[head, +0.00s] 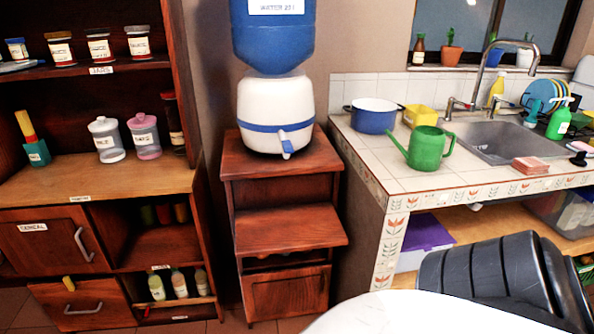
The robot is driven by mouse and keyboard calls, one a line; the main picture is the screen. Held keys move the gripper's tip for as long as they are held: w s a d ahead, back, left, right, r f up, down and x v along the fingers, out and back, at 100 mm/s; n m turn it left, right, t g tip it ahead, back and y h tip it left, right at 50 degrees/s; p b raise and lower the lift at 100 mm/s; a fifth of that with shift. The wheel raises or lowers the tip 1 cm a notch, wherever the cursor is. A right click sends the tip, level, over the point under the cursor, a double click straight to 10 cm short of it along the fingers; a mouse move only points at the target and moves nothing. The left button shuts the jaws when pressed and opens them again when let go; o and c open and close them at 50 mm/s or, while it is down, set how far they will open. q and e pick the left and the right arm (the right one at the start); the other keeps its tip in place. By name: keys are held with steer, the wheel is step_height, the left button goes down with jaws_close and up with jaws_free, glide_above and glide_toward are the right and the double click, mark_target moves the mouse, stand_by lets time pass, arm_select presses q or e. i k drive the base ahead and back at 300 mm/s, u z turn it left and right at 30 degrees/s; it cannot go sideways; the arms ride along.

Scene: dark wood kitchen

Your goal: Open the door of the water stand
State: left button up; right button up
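The water stand (228,165) is a reddish-brown wooden cabinet in the middle of the head view. A white dispenser with a blue band (262,105) and a blue water bottle (270,45) stands on its top. A board (290,231) juts forward at mid height. Below it is a dark, narrow gap, its contents unclear. The stand's door (288,294) is at the bottom front and looks closed, with a small dark mark near its right edge that may be a handle. Neither of my grippers is in view.
A wooden shelf unit (95,175) stands to the left. A tiled counter (385,170) with a sink (495,140) stands close on the right. A white rounded surface (410,315) and a black ribbed shape (500,275) fill the lower right; I cannot tell what they are.

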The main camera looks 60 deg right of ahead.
mark_target(303, 291)
steer(key=z, duration=0.45)
steer(key=i, duration=1.05)
steer(key=z, duration=1.3)
steer(key=i, duration=0.25)
steer(key=z, duration=0.1)
